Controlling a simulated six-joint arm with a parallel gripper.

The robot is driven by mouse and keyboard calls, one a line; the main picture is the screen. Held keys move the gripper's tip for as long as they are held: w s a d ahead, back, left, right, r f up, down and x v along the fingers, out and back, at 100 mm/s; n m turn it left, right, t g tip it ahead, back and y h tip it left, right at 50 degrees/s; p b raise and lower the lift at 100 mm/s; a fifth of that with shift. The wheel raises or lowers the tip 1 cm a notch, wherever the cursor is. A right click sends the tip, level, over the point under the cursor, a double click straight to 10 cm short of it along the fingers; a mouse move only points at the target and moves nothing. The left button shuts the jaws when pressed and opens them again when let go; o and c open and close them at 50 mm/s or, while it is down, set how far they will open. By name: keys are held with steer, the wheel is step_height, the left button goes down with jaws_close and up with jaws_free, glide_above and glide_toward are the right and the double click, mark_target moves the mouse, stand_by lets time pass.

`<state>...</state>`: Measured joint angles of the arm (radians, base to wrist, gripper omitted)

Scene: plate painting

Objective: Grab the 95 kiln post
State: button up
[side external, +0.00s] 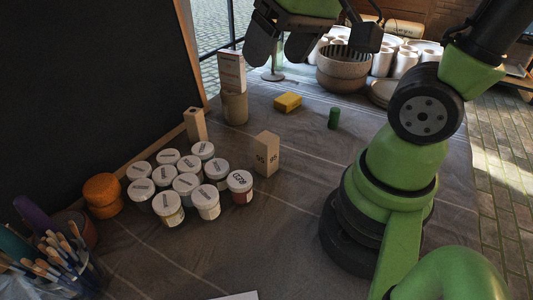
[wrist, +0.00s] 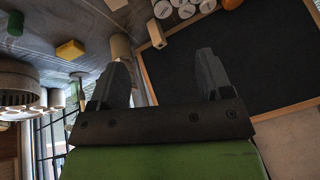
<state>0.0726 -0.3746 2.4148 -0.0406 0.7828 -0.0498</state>
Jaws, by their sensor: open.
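The 95 kiln post (side external: 267,154) is a pale tan upright block marked 95 on two faces. It stands on the grey cloth in the side external view, just right of the paint jars. A pale shape cut by the top edge of the wrist view (wrist: 115,4) may be this post, but I cannot tell. My gripper (side external: 281,46) is high at the top of the side external view, well above and behind the post. In the wrist view my gripper (wrist: 163,62) is open, with nothing between its fingers.
Several labelled paint jars (side external: 186,181) crowd left of the post. A blackboard (side external: 90,75) borders the left.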

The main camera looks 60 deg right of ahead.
mark_target(268, 137)
steer(key=w+d+f+g, duration=0.1)
steer(key=d+f, duration=0.1)
steer(key=f, duration=0.4)
steer(key=w+d+f+n+g, duration=0.1)
steer(key=w+d+f+g, duration=0.1)
steer(key=f, duration=0.4)
steer(key=w+d+f+g, duration=0.2)
steer(key=f, duration=0.4)
steer(key=shift+f+h, duration=0.35)
steer(key=shift+h, duration=0.05)
steer(key=shift+w+f, duration=0.1)
steer(key=shift+f, duration=2.9)
steer(key=c, duration=1.2)
steer(key=shift+r, duration=0.1)
